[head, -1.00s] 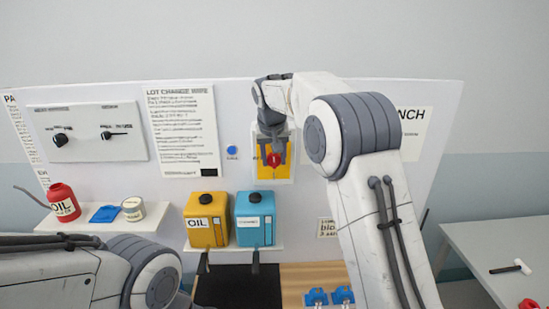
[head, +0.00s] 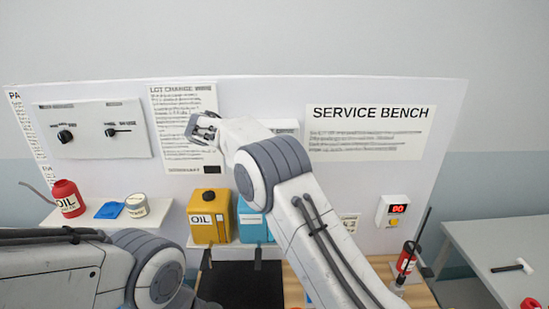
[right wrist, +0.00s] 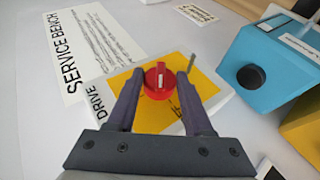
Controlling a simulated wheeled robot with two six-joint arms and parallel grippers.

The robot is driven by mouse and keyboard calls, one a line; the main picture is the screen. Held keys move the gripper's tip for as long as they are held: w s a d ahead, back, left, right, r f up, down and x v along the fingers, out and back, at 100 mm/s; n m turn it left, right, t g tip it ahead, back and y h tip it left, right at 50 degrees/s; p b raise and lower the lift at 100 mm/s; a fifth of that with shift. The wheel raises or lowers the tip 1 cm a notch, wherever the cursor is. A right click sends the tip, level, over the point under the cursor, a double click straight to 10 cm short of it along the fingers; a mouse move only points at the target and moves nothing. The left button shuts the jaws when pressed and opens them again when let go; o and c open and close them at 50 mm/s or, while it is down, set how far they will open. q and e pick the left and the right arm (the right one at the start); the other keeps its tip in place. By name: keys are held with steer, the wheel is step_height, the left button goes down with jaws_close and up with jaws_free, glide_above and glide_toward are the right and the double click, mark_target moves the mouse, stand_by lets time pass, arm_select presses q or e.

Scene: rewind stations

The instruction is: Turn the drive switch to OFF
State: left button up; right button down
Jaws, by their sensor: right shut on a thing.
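The drive switch (right wrist: 160,90) is a red round knob with a white mark, on a yellow plate (right wrist: 150,118) in the right wrist view. The word DRIVE stands on the panel beside the plate. My right gripper (right wrist: 161,77) has one finger on each side of the knob and is shut on it. The white mark runs along the direction of the fingers. The small lettering on the plate is too blurred to read.
A yellow oil canister (head: 208,217) and a blue canister (head: 249,220) stand on a shelf below. A red oil can (head: 67,198) is on the left shelf. A grey table (head: 490,250) is at far right.

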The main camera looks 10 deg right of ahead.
steer(key=h, duration=0.1)
steer(key=n+h+b, duration=0.1)
steer(key=h, duration=0.1)
steer(key=shift+a+f, duration=0.2)
steer(key=shift+f, duration=0.2)
steer(key=h+b, duration=0.2)
steer(key=shift+f+n+h, duration=0.15)
steer(key=shift+n+h, duration=0.15)
steer(key=shift+n, duration=0.1)
steer(key=shift+h+b, duration=0.5)
steer(key=shift+n, duration=0.3)
steer(key=shift+c, duration=1.5)
jaws_free()
